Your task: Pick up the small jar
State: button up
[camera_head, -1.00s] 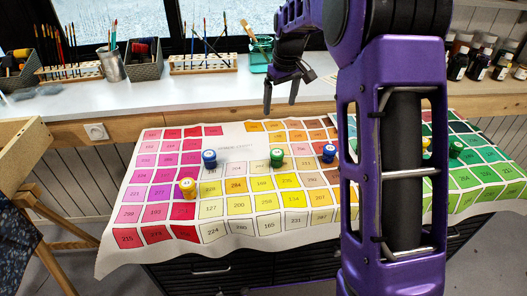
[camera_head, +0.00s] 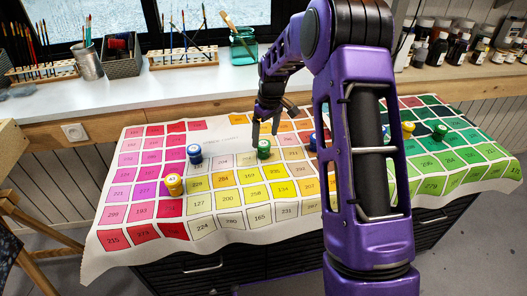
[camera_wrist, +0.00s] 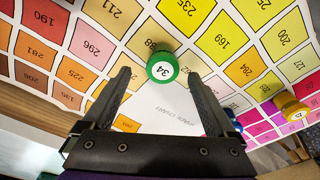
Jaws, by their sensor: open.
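Several small jars with numbered lids stand on the color chart cloth (camera_head: 232,228). A green jar (camera_head: 264,149) stands near the middle; in the wrist view its lid (camera_wrist: 162,67) reads 34, just beyond and between my fingertips. A blue jar (camera_head: 195,153) and a yellow jar (camera_head: 174,184) stand to its left. Another blue jar (camera_head: 313,142) is partly hidden by my arm. A second yellow jar (camera_head: 407,130) and a dark green jar (camera_head: 439,132) stand at the right. My gripper (camera_head: 265,132) is open and empty above and behind the green jar.
A white counter (camera_head: 160,97) behind the cloth holds brush racks (camera_head: 189,62), a metal cup (camera_head: 88,64), a basket (camera_head: 122,55) and a teal glass jar (camera_head: 243,47). Dark bottles (camera_head: 461,46) line the back right. A wooden easel (camera_head: 22,210) stands at the left.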

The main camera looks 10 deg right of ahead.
aim_at(264, 144)
jog(key=f, duration=0.3)
jog(key=f+b, duration=0.1)
jog(key=f, duration=0.1)
jog(key=shift+w+a+f, duration=0.1)
jog(key=shift+a+f, duration=0.05)
jog(key=shift+a, duration=0.15)
grip_shut()
